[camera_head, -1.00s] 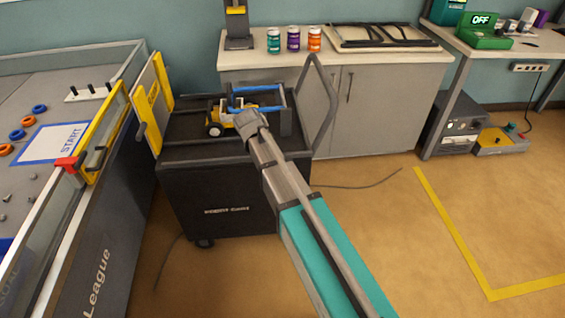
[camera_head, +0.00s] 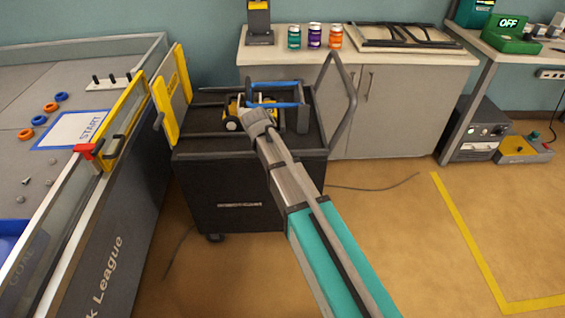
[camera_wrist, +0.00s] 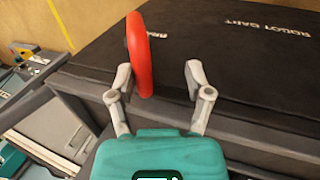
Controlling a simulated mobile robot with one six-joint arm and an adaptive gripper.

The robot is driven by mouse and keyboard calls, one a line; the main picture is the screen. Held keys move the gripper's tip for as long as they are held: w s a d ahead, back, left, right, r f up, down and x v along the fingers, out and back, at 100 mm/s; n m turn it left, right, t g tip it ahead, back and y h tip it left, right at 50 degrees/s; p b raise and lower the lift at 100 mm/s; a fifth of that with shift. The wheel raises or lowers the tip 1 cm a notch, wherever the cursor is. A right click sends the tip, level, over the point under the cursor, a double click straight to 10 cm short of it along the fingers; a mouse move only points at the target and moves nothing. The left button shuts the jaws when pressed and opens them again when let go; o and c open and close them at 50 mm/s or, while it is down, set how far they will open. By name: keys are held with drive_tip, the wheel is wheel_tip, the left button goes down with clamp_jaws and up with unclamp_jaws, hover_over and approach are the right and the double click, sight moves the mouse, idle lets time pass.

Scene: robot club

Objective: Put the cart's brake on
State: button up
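The black cart (camera_head: 238,205) stands left of centre in the head view, its lettered front facing me. In the wrist view its dark lettered panel (camera_wrist: 235,55) fills the upper right. A red-orange lever (camera_wrist: 138,52) stands up in the wrist view, just inside the left finger, its lower end between the fingers. I cannot tell if they touch. My gripper (camera_wrist: 158,80) is open and not closed on the lever. In the head view my gripper (camera_head: 250,113) is over the cart; the lever is not visible there.
A small yellow-and-black robot (camera_head: 232,112) with blue bars is on the cart top. The cart's grey handle (camera_head: 345,95) rises at its right. A game table (camera_head: 130,225) stands close on the left, a cabinet (camera_head: 400,110) behind. The floor at right is clear, with a yellow line (camera_head: 465,240).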

drive_tip(key=shift+a, duration=0.15)
drive_tip(key=shift+a+r, duration=0.1)
drive_tip(key=shift+r, duration=0.05)
drive_tip(key=a+r+p, duration=0.3)
drive_tip(key=a, duration=0.4)
drive_tip(key=a+r+p, duration=0.4)
drive_tip(key=a, duration=0.2)
drive_tip(key=shift+s+a, duration=0.35)
drive_tip(key=shift+a, duration=0.05)
idle(1.8)
drive_tip(key=shift+f, duration=0.1)
idle(0.5)
drive_tip(key=s+d+y, duration=0.1)
drive_tip(key=s+d, duration=0.4)
drive_tip(key=d, duration=0.6)
drive_tip(key=s+d+f+y, duration=0.15)
drive_tip(key=s+d, duration=0.35)
drive_tip(key=d, duration=0.6)
drive_tip(key=s+d+r+y, duration=0.1)
drive_tip(key=s+d, duration=0.4)
drive_tip(key=d, duration=0.5)
wheel_tip(320, 180, up, 20)
drive_tip(key=p, duration=2.1)
drive_tip(key=shift+w+d+r+m, duration=0.15)
drive_tip(key=shift+d+r+m, duration=0.15)
drive_tip(key=shift+m, duration=0.1)
